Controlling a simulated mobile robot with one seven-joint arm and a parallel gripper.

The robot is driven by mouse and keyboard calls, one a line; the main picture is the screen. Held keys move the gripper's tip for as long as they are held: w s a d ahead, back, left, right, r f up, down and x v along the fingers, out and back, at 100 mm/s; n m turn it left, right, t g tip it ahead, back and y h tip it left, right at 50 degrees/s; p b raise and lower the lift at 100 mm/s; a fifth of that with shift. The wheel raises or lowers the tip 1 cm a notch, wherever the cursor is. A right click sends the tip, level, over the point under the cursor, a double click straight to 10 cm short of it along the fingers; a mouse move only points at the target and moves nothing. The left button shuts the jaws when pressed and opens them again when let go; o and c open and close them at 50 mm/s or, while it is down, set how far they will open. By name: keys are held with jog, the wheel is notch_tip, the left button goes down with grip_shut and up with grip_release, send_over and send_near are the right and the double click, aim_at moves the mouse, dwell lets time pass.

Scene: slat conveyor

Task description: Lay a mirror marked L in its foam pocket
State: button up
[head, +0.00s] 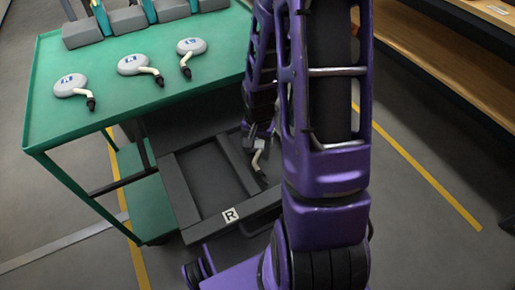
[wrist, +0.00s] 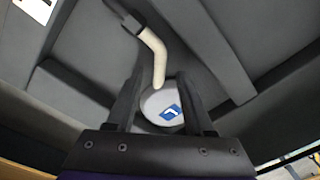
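A white round mirror (wrist: 158,103) with a blue mark that reads as an L sits between the fingers of my gripper (wrist: 158,88), touching or nearly touching both. Its cream bent stem (wrist: 155,55) points up in the wrist view and ends in a dark base. In the head view my gripper (head: 258,140) is over the right part of the dark foam tray (head: 180,205), with the stem (head: 257,162) showing below it. The mirror head is hidden there. Foam walls (wrist: 60,85) surround the mirror; I cannot tell whether it rests on the pocket floor.
A white R label (head: 230,215) is on the tray's front rim; the larger left pocket looks empty. A green cart (head: 110,115) at the left carries three more mirrors (head: 70,85) and grey blocks (head: 127,20) behind them. Wooden shelving (head: 460,50) stands at the right.

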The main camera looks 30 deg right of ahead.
notch_tip(320, 180, up, 17)
jog(key=p, duration=0.4)
jog(key=shift+s+r, duration=0.2)
jog(key=shift+s, duration=0.25)
